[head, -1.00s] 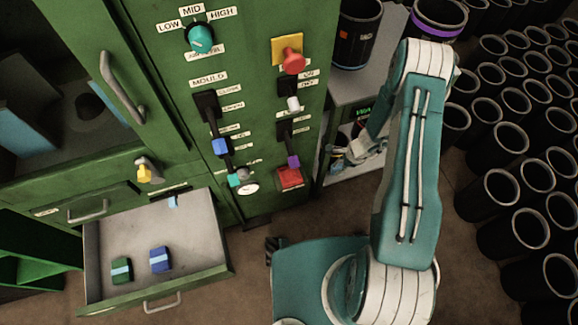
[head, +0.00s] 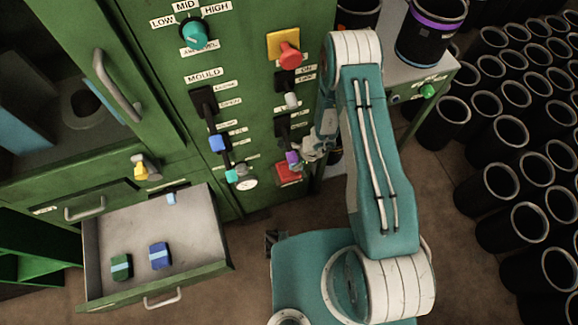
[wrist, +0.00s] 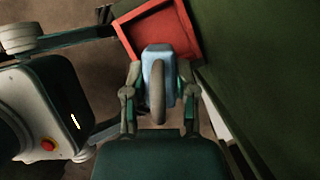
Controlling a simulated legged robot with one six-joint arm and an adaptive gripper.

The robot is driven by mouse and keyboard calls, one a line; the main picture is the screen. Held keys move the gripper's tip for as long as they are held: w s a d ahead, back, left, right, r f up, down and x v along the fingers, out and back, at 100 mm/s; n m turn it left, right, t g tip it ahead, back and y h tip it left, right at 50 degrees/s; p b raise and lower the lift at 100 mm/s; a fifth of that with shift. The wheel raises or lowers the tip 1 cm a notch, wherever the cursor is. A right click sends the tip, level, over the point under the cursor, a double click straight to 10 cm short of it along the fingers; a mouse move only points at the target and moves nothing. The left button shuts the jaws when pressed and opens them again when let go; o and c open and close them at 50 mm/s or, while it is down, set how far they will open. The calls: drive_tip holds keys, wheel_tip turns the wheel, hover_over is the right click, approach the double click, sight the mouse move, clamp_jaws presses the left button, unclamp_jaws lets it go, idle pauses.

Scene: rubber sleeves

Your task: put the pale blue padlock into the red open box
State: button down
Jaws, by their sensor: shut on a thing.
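The pale blue padlock (wrist: 154,68) is between the two fingers of my gripper (wrist: 158,78) in the wrist view, its grey shackle toward the camera. My gripper is shut on it. The red open box (wrist: 194,22) shows just beyond the padlock, which overlaps its near edge in the picture; the gap between them is unclear. In the head view the red box (head: 287,179) is low on the green cabinet's front, and my gripper (head: 301,158) is close to it on the right. The padlock cannot be made out there.
The green cabinet front (head: 235,95) has levers and knobs, including a purple-handled lever (head: 292,158) beside my gripper. An open drawer (head: 205,270) holds a green item, a blue item and a small pale blue item. Black sleeves (head: 490,185) crowd the right floor.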

sight(288, 171)
drive_tip(key=shift+a, duration=0.9)
drive_tip(key=shift+d+x, duration=0.2)
drive_tip(key=shift+x, duration=1.6)
drive_tip(key=shift+w+f, duration=0.1)
drive_tip(key=c, duration=0.7)
unclamp_jaws()
